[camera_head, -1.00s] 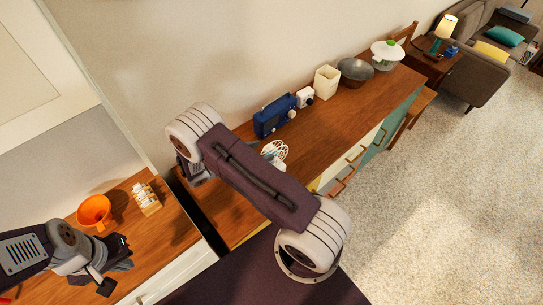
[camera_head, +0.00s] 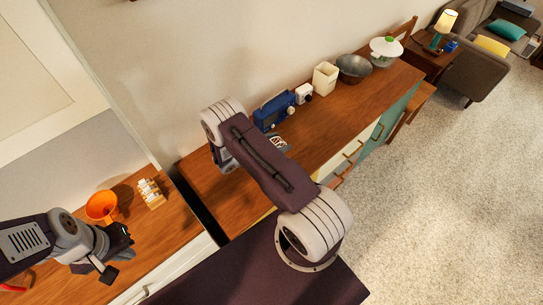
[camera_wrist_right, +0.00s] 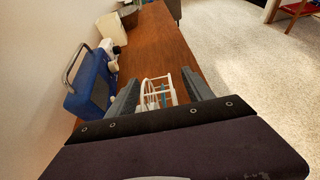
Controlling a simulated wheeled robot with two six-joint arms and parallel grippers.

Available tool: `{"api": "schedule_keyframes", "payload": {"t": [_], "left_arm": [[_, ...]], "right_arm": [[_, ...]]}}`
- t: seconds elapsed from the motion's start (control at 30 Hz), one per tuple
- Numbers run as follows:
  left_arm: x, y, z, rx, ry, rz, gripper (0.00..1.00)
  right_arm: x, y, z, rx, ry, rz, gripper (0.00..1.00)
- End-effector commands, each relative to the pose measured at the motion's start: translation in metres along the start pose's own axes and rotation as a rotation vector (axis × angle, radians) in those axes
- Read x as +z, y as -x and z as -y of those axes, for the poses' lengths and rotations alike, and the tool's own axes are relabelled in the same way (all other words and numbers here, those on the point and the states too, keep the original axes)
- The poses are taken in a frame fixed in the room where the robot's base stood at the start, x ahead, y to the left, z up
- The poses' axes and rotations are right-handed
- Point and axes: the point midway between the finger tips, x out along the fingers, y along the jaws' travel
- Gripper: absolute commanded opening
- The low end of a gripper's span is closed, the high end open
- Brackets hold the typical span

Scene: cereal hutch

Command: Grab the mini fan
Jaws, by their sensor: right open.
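The mini fan (camera_wrist_right: 157,92), with a white wire cage, is on the wooden sideboard. In the right wrist view it shows in the gap between the fingers of my right gripper (camera_wrist_right: 160,93), which is open. Its lower part is hidden by the gripper body, and I cannot tell whether it is fully between the fingertips. In the head view the fan (camera_head: 279,143) is partly hidden behind my right arm, as is the right gripper. My left gripper (camera_head: 120,256) is open and empty over the left counter, away from the fan.
A blue radio (camera_head: 273,112) stands by the wall, close to the fan. Beyond it are a small white device (camera_head: 304,93), a cream container (camera_head: 325,78), a grey bowl (camera_head: 354,67) and a white lidded pot (camera_head: 385,50). An orange funnel (camera_head: 101,205) and spice rack (camera_head: 151,193) stand at left.

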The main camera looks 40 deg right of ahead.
Motion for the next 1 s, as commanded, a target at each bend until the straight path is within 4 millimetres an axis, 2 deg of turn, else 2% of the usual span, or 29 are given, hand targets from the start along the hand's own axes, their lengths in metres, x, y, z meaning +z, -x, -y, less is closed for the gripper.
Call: {"api": "schedule_keyframes", "payload": {"t": [0.07, 0.27, 1.0], "left_arm": [[0.0001, -0.0005, 0.0000, 0.000, 0.000, 0.000, 0.00], [0.0001, -0.0005, 0.0000, 0.000, 0.000, 0.000, 0.00], [0.0001, -0.0004, 0.0000, 0.000, 0.000, 0.000, 0.00]], "right_arm": [[-0.0003, 0.0002, -0.0001, 0.000, 0.000, 0.000, 0.57], [-0.0001, 0.0004, 0.0000, 0.000, 0.000, 0.000, 0.02], [0.0004, 0.0006, -0.0001, 0.000, -0.001, 0.001, 0.00]]}}
